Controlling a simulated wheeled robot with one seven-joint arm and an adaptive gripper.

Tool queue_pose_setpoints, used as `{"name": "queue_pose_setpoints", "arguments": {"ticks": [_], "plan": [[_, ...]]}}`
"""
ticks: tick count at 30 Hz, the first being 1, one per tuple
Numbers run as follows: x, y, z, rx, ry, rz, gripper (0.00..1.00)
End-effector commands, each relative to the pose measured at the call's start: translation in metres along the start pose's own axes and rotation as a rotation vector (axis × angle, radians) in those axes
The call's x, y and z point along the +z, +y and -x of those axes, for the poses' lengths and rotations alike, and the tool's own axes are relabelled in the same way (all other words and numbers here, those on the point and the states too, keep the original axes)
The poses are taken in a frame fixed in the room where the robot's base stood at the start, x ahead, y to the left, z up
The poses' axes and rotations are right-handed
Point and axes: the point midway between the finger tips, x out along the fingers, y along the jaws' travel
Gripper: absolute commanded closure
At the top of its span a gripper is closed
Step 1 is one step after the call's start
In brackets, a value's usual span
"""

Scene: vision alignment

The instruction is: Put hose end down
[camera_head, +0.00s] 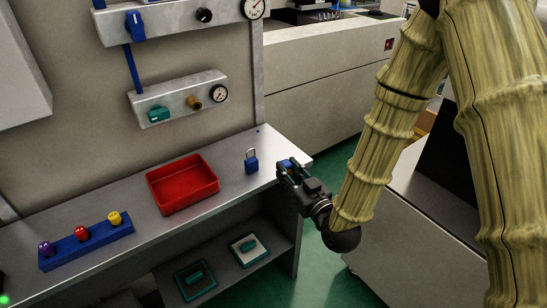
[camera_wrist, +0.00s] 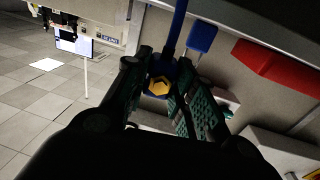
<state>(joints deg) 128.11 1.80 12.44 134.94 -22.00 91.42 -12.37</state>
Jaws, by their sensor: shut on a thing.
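My gripper (camera_head: 287,169) is at the right end of the metal bench, beside the blue padlock. In the wrist view my gripper (camera_wrist: 163,68) is shut on a blue hose end (camera_wrist: 158,87) with a brass-coloured hex fitting between its dark green fingers. The blue hose (camera_wrist: 178,30) runs up from it. In the head view only a small blue bit shows at the fingertips, and the fingers hide most of the hose end. I cannot tell whether it touches the bench.
The bench (camera_head: 105,208) holds a red tray (camera_head: 183,202), a blue padlock (camera_head: 251,161) and a blue block (camera_head: 88,242) with coloured knobs. Wall panels (camera_head: 181,97) with gauges are behind. A lower shelf (camera_head: 222,279) holds teal items. Bench between tray and padlock is clear.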

Motion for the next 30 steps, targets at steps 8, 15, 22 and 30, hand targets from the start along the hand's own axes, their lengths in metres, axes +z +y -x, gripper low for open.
{"name": "queue_pose_setpoints", "arguments": {"ticks": [8,15,22,30], "plan": [[-0.016,-0.03,-0.003,-0.118,0.001,0.001,1.0],[-0.016,-0.018,-0.033,-0.127,0.002,0.002,1.0],[-0.012,0.004,-0.074,-0.125,0.001,0.002,1.0],[-0.006,0.027,-0.12,-0.126,0.001,0.001,1.0]]}}
